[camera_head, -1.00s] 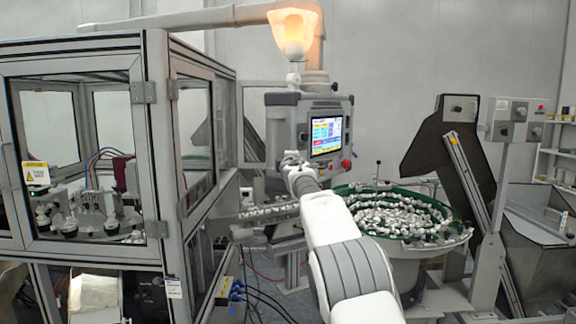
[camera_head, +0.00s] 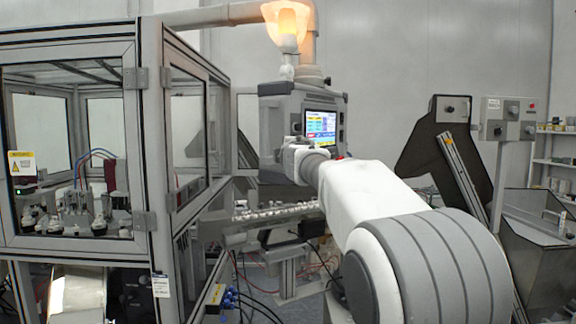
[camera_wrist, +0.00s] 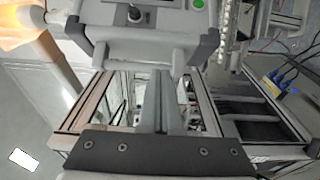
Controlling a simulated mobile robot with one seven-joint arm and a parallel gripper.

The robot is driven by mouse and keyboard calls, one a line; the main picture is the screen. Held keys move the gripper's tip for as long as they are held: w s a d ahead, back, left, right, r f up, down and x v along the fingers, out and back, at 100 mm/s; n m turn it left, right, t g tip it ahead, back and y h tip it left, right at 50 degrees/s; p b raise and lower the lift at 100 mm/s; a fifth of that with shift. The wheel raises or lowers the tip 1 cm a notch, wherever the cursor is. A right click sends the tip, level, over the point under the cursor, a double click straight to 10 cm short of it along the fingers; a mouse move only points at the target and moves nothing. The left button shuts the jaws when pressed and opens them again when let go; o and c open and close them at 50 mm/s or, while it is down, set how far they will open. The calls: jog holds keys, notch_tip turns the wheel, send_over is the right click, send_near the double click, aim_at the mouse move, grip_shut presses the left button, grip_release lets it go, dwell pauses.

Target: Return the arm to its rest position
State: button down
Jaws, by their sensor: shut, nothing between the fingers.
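My white arm with its grey ribbed joint reaches from the lower right of the head view up toward the control panel (camera_head: 272,128). My gripper is at the arm's far end, in front of the panel, and its fingers are too small to make out there. In the wrist view my gripper (camera_wrist: 162,78) shows two grey fingers pressed together, with nothing between them. The panel's housing (camera_wrist: 150,48), with a knob and a green button, fills the top of that view beyond the fingertips. I cannot tell the exact gap between fingertips and panel.
A glazed machine cabinet (camera_head: 150,130) stands on the left. A feeder track (camera_head: 275,212) with small white parts runs beside it. A lit orange lamp (camera_head: 287,25) sits above the panel. A dark hopper conveyor (camera_head: 445,150) and a grey switch box (camera_head: 510,118) stand on the right.

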jog(key=s+d+f+m+g+h+b, duration=0.1)
jog(key=s+d+f+m+g+h, duration=0.15)
jog(key=s+d+m, duration=0.4)
jog(key=s+d+f+m+g+h, duration=0.15)
jog(key=s+d+f, duration=0.25)
jog(key=s, duration=0.5)
jog(key=s+d+f+m+g+h+b, duration=0.1)
jog(key=s+d+f+m+h, duration=0.1)
jog(key=s+d+f+m, duration=0.35)
jog(key=s+a+f+m+g+y, duration=0.1)
jog(key=s+f+m+g, duration=0.1)
jog(key=s+f, duration=0.4)
jog(key=s+a+f+m+g+y, duration=0.1)
jog(key=s+f+m+g, duration=0.1)
jog(key=s+f, duration=0.5)
jog(key=s+f+m+g+y, duration=0.1)
jog(key=s+f, duration=0.5)
jog(key=s, duration=0.9)
jog(key=shift+s+a+f+m+g, duration=0.15)
jog(key=shift+a+f+m+g, duration=0.3)
jog(key=shift+g, duration=0.65)
jog(key=shift+r, duration=0.2)
